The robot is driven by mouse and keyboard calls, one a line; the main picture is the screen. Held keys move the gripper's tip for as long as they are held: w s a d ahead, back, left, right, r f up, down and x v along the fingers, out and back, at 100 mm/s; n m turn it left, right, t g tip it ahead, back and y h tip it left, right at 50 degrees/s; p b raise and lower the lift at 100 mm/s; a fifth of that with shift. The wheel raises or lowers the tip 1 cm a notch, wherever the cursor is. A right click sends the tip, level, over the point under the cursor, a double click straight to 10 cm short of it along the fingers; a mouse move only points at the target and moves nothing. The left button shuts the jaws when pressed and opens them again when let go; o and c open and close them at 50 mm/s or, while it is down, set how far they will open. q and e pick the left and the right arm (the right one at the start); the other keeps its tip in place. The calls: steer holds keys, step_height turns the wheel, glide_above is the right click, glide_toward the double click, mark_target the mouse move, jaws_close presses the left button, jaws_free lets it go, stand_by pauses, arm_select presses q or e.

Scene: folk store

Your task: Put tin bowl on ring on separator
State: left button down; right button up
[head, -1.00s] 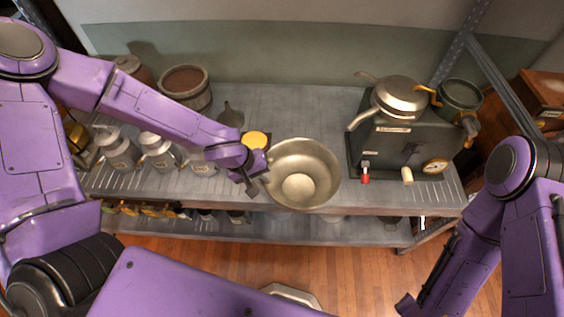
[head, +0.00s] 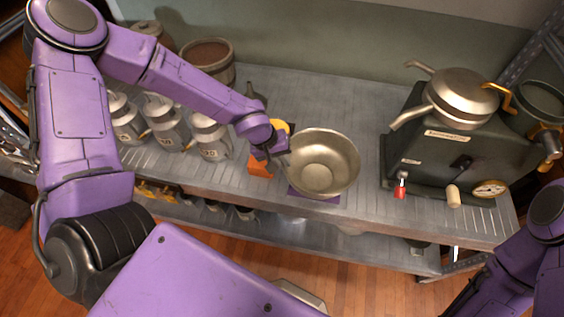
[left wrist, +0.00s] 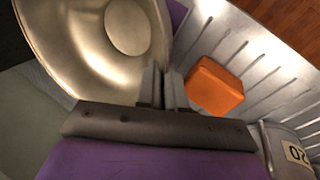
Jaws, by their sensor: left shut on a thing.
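The tin bowl (head: 322,165) is wide, shiny and open upward, near the front edge of the shelf top. My left gripper (head: 277,150) is shut on its left rim. In the left wrist view the fingers (left wrist: 165,88) pinch the rim of the bowl (left wrist: 85,45). The separator (head: 435,155) is a dark green machine to the right, with a spouted metal pan (head: 460,98) on top. At its right side is a round dark green ring-like holder (head: 540,100) with orange fittings; whether it is hollow is hard to tell. My right gripper is out of frame.
Several metal milk cans (head: 165,125) stand left of the bowl. An orange block (head: 262,163) sits beside my left gripper, and a purple patch shows under the bowl. A wooden bucket (head: 208,62) is behind. The shelf top (head: 335,100) is clear between bowl and separator.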

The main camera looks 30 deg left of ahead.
arm_select(q)
steer(key=c, duration=1.2)
jaws_free()
steer(key=shift+c, duration=0.2)
steer(key=p+v, duration=0.3)
steer(key=v, duration=0.9)
